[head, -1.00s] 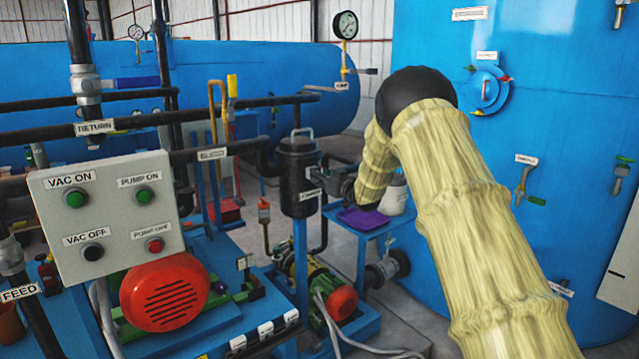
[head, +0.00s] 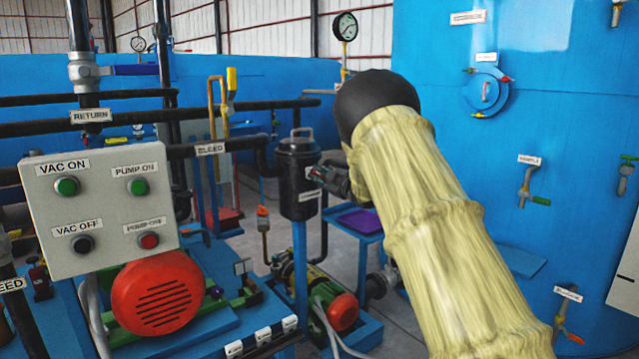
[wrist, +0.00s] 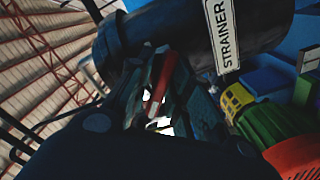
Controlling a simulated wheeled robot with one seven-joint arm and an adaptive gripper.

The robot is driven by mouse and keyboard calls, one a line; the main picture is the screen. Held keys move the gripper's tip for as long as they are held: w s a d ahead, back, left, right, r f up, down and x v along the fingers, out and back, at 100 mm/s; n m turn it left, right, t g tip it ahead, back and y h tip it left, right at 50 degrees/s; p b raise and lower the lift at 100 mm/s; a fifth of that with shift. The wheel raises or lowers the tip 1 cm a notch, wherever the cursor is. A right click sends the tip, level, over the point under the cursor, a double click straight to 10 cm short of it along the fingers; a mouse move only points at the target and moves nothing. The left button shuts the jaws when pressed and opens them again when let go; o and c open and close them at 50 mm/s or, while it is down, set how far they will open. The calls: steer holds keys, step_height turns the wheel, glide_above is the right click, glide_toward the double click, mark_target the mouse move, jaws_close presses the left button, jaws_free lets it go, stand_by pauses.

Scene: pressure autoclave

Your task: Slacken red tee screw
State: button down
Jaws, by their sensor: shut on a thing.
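The red tee screw (wrist: 160,82) shows in the wrist view as a red bar between my gripper's dark fingers. My gripper (wrist: 158,98) is shut on it, beside the black strainer vessel (wrist: 190,32) with its STRAINER label. In the head view, my gripper (head: 328,176) reaches the right side of the strainer vessel (head: 298,178), just below its lid. My own arm covers what lies behind it there. The screw's lower end and seating are hidden by the dark fingers.
A grey control box (head: 100,212) and red motor cover (head: 160,292) stand at left. A purple tray (head: 362,221) sits on a blue stand behind my gripper. A large blue tank (head: 480,140) fills the right. Black pipes run behind the strainer.

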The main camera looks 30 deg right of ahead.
steer(key=shift+f+n+b, duration=0.2)
steer(key=shift+n+b, duration=0.2)
steer(key=shift+n, duration=0.3)
steer(key=c, duration=1.4)
jaws_free()
steer(key=shift+d, duration=0.15)
steer(key=shift+c, duration=0.2)
steer(key=shift+r, duration=0.1)
steer(key=s+d, duration=0.2)
steer(key=s, duration=0.9)
steer(key=shift+s, duration=0.4)
steer(key=shift+d, duration=0.1)
